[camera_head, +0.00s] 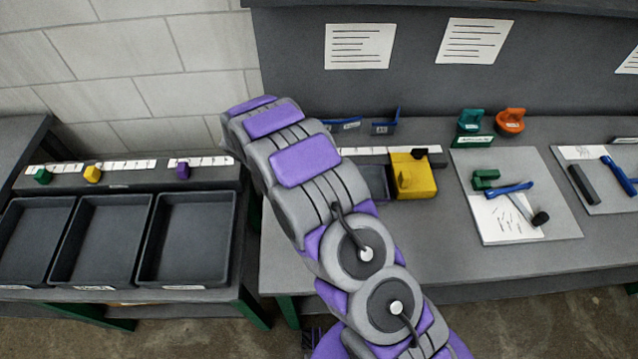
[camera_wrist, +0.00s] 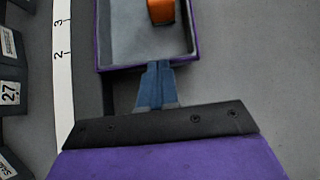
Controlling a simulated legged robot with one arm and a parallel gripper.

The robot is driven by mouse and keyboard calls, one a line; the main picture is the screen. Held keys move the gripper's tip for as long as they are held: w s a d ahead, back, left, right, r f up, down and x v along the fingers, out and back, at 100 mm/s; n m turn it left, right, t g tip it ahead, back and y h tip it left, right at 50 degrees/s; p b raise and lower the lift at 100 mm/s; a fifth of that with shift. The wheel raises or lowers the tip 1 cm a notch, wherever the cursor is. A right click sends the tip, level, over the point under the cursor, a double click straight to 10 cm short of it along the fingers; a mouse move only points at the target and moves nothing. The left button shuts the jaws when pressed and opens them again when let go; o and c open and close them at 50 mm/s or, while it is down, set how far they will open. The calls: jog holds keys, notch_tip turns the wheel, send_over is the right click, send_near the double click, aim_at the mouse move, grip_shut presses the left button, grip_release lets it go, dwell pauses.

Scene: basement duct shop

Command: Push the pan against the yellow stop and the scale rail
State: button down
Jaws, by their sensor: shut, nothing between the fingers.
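The pan (camera_head: 375,183) shows partly in the head view, just left of the yellow stop (camera_head: 413,177); my arm hides its left part. In the wrist view the pan (camera_wrist: 194,60) has a purple rim, a grey floor and an orange block (camera_wrist: 161,11) inside. The scale rail (camera_head: 365,151) runs behind it; its white numbered strip (camera_wrist: 63,75) lies left of the pan in the wrist view, with a narrow dark band between. My gripper (camera_wrist: 158,66) is shut and empty, its blue fingertips at the pan's near wall. I cannot tell whether they touch, or whether pan and stop touch.
Boards with tools (camera_head: 487,232) lie right of the stop. Teal (camera_head: 471,121) and orange (camera_head: 510,121) objects stand behind them. Blue holders (camera_head: 385,126) stand behind the rail. Three dark trays (camera_head: 183,287) sit on the left bench. The bench front below the stop is clear.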

jog(key=shift+s+d+p, duration=0.1)
jog(key=shift+d+p, duration=0.5)
jog(key=shift+d, duration=0.95)
jog(key=shift+a, duration=0.1)
